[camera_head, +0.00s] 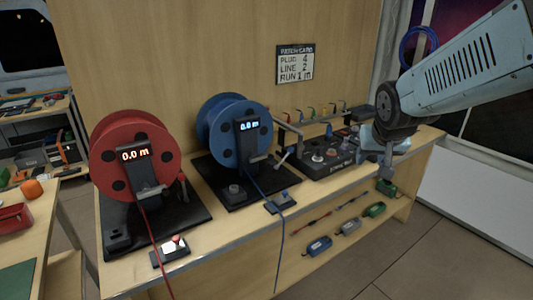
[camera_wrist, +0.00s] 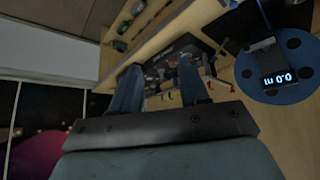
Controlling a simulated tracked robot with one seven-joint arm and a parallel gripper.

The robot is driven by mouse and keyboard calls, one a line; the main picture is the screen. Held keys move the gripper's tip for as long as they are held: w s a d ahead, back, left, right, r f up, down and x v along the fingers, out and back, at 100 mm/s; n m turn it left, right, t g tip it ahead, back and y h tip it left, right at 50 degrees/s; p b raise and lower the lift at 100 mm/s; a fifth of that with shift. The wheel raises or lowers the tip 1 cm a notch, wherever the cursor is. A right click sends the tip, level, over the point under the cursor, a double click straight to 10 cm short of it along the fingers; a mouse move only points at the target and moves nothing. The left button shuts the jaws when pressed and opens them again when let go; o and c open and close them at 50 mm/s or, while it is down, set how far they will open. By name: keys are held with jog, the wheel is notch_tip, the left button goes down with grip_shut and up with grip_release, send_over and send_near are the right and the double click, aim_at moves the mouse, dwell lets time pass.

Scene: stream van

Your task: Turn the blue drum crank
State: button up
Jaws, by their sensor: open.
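The blue drum (camera_head: 232,132) stands on a black base on the bench in the head view, its display reading 0.0 m. Its crank (camera_head: 284,157) is a grey arm with a light handle at the drum's right side. The blue drum (camera_wrist: 291,68) also shows at the upper right of the wrist view; I cannot make out the crank clearly there. My gripper (camera_head: 385,172) is over the right part of the bench, well to the right of the drum and touching nothing I can see. In the wrist view my gripper (camera_wrist: 158,76) has its two fingers apart, with nothing between them.
A red drum (camera_head: 135,155) stands left of the blue one. A black control panel (camera_head: 330,160) with knobs lies between the blue drum and my gripper. A blue cable hangs over the front edge. A patch card (camera_head: 295,64) is on the wall. A shelf below holds several small boxes.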

jog(key=w+a+f+y, duration=0.1)
jog(key=w+a+f, duration=0.3)
jog(key=w+f, duration=0.3)
jog(key=m+t+y, duration=0.4)
jog(key=m+y, duration=0.1)
jog(key=y, duration=0.4)
send_near(258, 159)
jog(key=s+d+f, duration=0.1)
jog(key=s+f, duration=0.1)
jog(key=s+d+f, duration=0.1)
jog(key=d+f, duration=0.1)
jog(key=shift+s+d+f, duration=0.1)
jog(key=shift+s+f, duration=0.05)
jog(key=shift+s, duration=0.25)
jog(key=shift+w+a+m+t+y, duration=0.2)
jog(key=shift+a+m+t+y, duration=0.35)
jog(key=shift+m, duration=0.65)
jog(key=m+t, duration=0.1)
jog(key=r+m+t, duration=0.1)
jog(key=shift+w+a+r+m+y, duration=0.1)
jog(key=shift+w+a+m+y, duration=0.05)
jog(key=shift+w+m+y, duration=0.2)
jog(key=x, duration=1.4)
jog(key=shift+s, duration=0.1)
grip_shut()
